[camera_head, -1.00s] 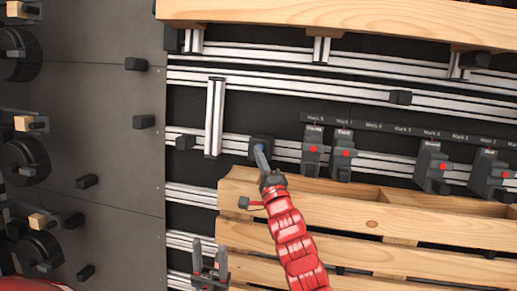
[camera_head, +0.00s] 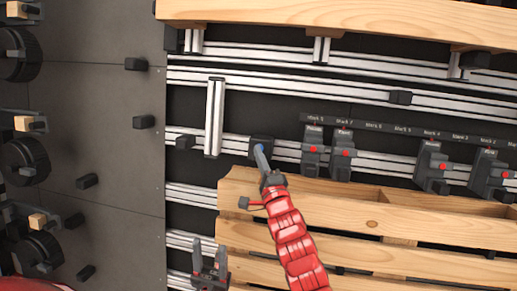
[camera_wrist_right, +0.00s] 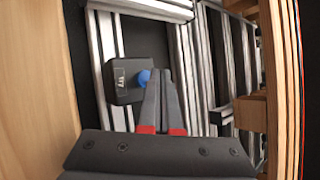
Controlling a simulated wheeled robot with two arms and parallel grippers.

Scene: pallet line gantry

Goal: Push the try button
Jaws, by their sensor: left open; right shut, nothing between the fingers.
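The try button is a blue round button (camera_wrist_right: 144,77) on a small dark box (camera_wrist_right: 122,83) with white lettering, mounted on a metal rail. In the head view the dark box (camera_head: 263,141) sits at the centre, with a bit of blue (camera_head: 259,148) at the fingertips. My right gripper (camera_head: 258,150) is shut and empty, its tips right at the button. In the right wrist view the fingertips (camera_wrist_right: 160,74) overlap the button's right edge; I cannot tell whether they touch it. My left gripper (camera_head: 209,248) is open and empty at the lower centre-left, away from the box.
Wooden slats of a pallet (camera_head: 340,215) lie below and right of the box. Several grey units with red buttons (camera_head: 313,150) stand on the same rail to the right. A short upright metal profile (camera_head: 214,118) is left of the box. A wooden beam (camera_head: 350,20) crosses the top.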

